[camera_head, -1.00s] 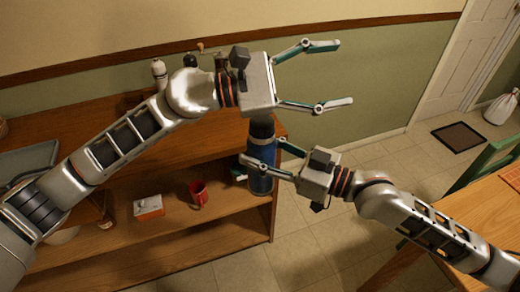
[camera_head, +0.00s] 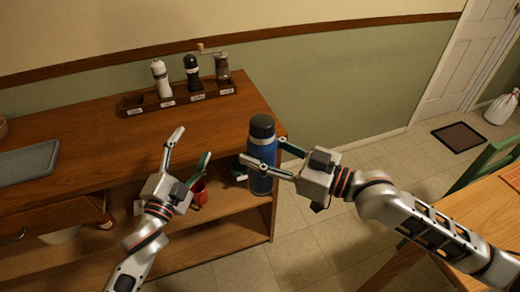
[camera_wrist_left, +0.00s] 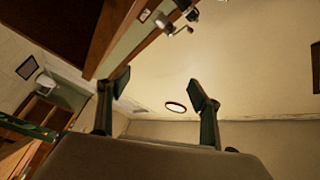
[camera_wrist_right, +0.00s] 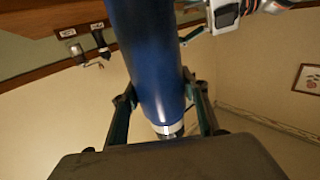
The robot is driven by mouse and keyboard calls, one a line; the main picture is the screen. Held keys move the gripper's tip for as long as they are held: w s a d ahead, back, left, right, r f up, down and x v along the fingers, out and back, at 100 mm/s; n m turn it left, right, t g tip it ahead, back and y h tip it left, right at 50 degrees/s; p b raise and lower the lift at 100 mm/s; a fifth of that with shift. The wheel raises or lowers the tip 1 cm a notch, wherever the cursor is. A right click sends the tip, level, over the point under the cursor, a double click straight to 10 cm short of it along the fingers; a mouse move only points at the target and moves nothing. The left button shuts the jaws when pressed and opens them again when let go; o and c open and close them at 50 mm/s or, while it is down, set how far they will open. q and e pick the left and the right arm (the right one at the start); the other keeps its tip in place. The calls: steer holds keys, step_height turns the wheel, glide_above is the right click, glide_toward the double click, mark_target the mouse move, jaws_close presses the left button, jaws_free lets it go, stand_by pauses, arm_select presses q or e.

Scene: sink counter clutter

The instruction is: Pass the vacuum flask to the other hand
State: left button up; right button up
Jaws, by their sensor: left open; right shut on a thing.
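The vacuum flask (camera_head: 262,150) is blue with a dark lid and is upright at the right end of the wooden counter. My right gripper (camera_head: 262,163) is shut on its body from the right. In the right wrist view the flask (camera_wrist_right: 148,60) stands between the two fingers of the right gripper (camera_wrist_right: 160,105). My left gripper (camera_head: 190,148) is open and empty, to the left of the flask and apart from it, in front of the shelf unit. The left wrist view shows the left gripper (camera_wrist_left: 152,95) with nothing between its fingers.
A rack (camera_head: 180,98) with a white mill, a black mill and a hand grinder stands at the back of the counter. A grey tray (camera_head: 27,163) lies at the left. A red mug (camera_head: 199,192) is partly hidden behind my left gripper. The counter's middle is clear.

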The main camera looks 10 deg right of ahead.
arm_select(q)
steer(key=s+a+f+n+g+y, duration=0.1)
steer(key=s+a+f+n+g, duration=0.1)
steer(key=s+f, duration=0.5)
steer(key=s+a+f+n+g+y, duration=0.1)
steer(key=s+a+f+n+g, duration=0.2)
steer(key=f, duration=0.9)
steer(key=s+a+f+n+g+y, duration=0.2)
steer(key=s+a+f+n, duration=0.2)
steer(key=s, duration=0.9)
step_height(320, 180, down, 6)
steer(key=n, duration=0.3)
steer(key=shift+s+r, duration=0.2)
